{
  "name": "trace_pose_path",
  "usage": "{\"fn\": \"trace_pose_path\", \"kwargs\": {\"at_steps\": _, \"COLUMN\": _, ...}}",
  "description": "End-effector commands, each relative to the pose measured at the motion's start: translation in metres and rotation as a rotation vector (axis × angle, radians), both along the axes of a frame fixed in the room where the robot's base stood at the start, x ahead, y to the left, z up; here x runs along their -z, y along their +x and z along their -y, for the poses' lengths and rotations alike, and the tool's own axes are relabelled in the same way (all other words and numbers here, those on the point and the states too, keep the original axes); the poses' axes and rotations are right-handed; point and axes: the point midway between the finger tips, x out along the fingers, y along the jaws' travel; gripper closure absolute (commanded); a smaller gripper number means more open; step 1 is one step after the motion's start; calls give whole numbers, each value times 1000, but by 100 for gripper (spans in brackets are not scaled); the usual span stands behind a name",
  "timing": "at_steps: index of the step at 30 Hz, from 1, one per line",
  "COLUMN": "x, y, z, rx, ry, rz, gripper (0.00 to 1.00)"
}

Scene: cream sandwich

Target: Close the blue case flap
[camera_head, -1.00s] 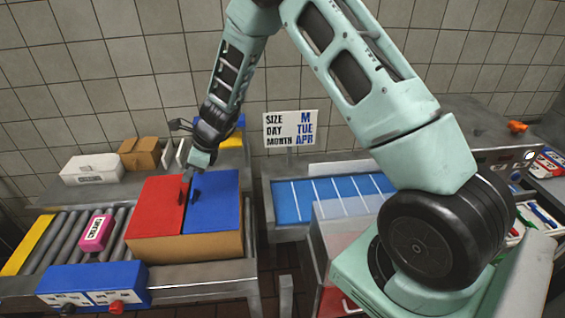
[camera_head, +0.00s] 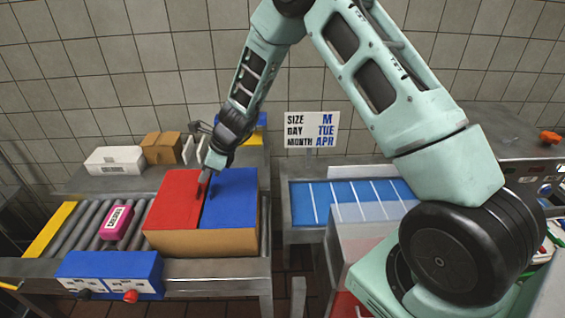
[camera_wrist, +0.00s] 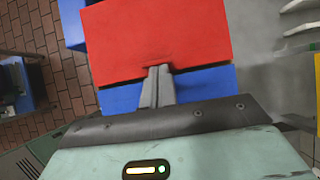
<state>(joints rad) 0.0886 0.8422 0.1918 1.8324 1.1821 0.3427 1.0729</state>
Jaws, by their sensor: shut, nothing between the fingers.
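The cardboard case has a red flap (camera_head: 175,197) on its left and a blue flap (camera_head: 232,195) on its right. In the head view both flaps lie about level across the top, side by side along a seam. My gripper (camera_head: 204,190) is shut and empty, pointing down at the case top near that seam. In the wrist view my fingers (camera_wrist: 158,75) are together at the edge of the red flap (camera_wrist: 155,38), with the blue flap (camera_wrist: 205,83) showing on both sides of them. I cannot tell whether the fingertips touch a flap.
The case stands on a roller conveyor beside a pink labelled box (camera_head: 116,222). A blue control box (camera_head: 110,272) is in front. A white box (camera_head: 115,160) and a brown box (camera_head: 162,148) stand behind. A blue conveyor belt (camera_head: 345,200) lies to the right, across a gap.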

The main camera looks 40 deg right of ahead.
Motion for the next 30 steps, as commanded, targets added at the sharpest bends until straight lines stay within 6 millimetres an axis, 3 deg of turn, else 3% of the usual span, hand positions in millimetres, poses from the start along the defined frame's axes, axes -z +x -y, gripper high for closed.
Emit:
{"fn": "trace_pose_path", "kwargs": {"at_steps": 17, "x": -23, "y": 0, "z": 1, "rx": -1, "ry": 0, "rz": 0, "gripper": 100}}
{"fn": "trace_pose_path", "kwargs": {"at_steps": 25, "x": -64, "y": -1, "z": 9, "rx": -1, "ry": 1, "rz": 1, "gripper": 100}}
{"fn": "trace_pose_path", "kwargs": {"at_steps": 30, "x": -83, "y": 16, "z": -18, "rx": -10, "ry": -2, "rz": 7, "gripper": 100}}
